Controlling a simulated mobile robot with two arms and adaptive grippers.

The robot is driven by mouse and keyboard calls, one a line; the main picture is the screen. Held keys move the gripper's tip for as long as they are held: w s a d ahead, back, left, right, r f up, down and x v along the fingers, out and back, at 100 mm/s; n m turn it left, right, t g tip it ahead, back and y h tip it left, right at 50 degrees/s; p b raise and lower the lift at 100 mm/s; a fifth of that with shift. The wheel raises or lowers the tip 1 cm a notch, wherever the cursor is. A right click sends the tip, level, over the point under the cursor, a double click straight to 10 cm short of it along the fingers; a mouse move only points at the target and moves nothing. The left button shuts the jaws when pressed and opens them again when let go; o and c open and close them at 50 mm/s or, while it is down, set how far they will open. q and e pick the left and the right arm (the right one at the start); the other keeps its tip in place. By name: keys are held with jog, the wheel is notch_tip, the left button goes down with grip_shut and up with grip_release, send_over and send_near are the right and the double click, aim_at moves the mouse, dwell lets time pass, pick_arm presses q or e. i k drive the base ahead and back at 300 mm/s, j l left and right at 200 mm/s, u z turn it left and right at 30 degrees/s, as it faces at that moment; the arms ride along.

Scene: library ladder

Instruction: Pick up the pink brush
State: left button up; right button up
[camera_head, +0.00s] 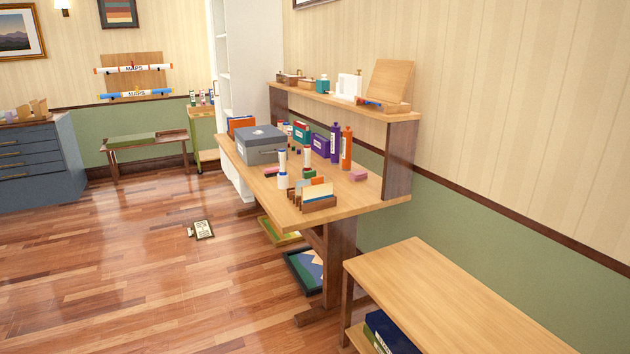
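I cannot make out a clear pink brush. A small pink block-like thing (358,174) lies on the right part of the wooden desk (346,197), below the shelf; it is too small to tell whether it is a brush. Another small pinkish-red thing (270,171) lies near the desk's front edge, left of the white cylinders. Neither of my grippers shows in the head view.
A grey box (260,143), purple bottle (335,143), orange bottle (347,148) and wooden card holder (318,204) stand on the desk. A bench (440,295) is at front right. A clipboard-like thing (203,230) lies on the open floor (120,270) at left.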

aim_at(272, 172)
jog(key=i+u, duration=0.15)
jog(key=i, duration=0.45)
jog(key=i+l+u, duration=0.15)
jog(key=i, duration=0.4)
jog(key=i+l+u, duration=0.15)
jog(key=i, duration=0.4)
jog(key=l, duration=0.05)
